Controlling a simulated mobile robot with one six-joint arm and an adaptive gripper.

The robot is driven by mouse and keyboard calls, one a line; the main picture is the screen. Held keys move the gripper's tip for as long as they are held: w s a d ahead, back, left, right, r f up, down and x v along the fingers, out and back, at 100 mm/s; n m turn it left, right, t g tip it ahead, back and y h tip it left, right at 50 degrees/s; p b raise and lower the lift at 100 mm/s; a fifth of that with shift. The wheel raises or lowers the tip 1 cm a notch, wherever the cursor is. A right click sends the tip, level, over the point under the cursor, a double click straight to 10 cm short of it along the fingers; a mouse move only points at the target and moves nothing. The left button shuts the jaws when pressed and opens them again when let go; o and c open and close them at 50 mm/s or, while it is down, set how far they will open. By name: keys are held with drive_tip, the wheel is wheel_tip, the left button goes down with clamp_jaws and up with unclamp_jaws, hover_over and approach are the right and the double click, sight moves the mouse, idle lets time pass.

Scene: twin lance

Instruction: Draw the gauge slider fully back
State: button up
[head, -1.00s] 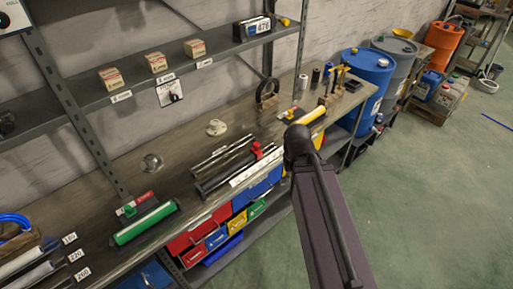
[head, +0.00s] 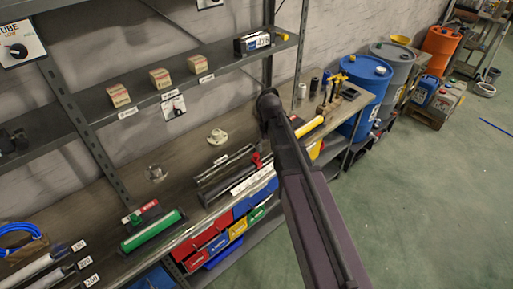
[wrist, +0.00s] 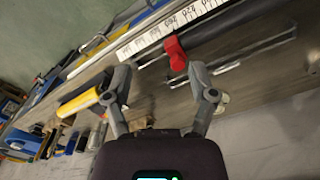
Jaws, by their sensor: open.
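The gauge slider (head: 257,160) is a small red block on a dark bar, at the far end of the gauge on the bench in the head view. In the wrist view the red slider (wrist: 175,54) sits beside a white scale with black numbers (wrist: 172,28). My gripper (wrist: 158,72) is open, with its two fingers spread apart and nothing between them. In the picture the slider lies just above the gap between the fingertips, and I see no contact. The gripper is hidden behind my arm in the head view.
Thin metal rods (wrist: 250,50) lie beside the gauge. A yellow cylinder (wrist: 78,102) is near the left finger in the wrist view. In the head view, a green roller (head: 152,230) lies left of the gauge, and a shelf (head: 150,98) with small boxes hangs above the bench.

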wheel_tip(320, 180, up, 3)
drive_tip(key=p, duration=0.2)
hover_over(256, 154)
drive_tip(key=shift+n, duration=0.3)
drive_tip(key=shift+f, duration=0.15)
wheel_tip(256, 154, down, 14)
drive_tip(key=b, duration=1.4)
drive_tip(key=shift+r, duration=0.25)
clamp_jaws()
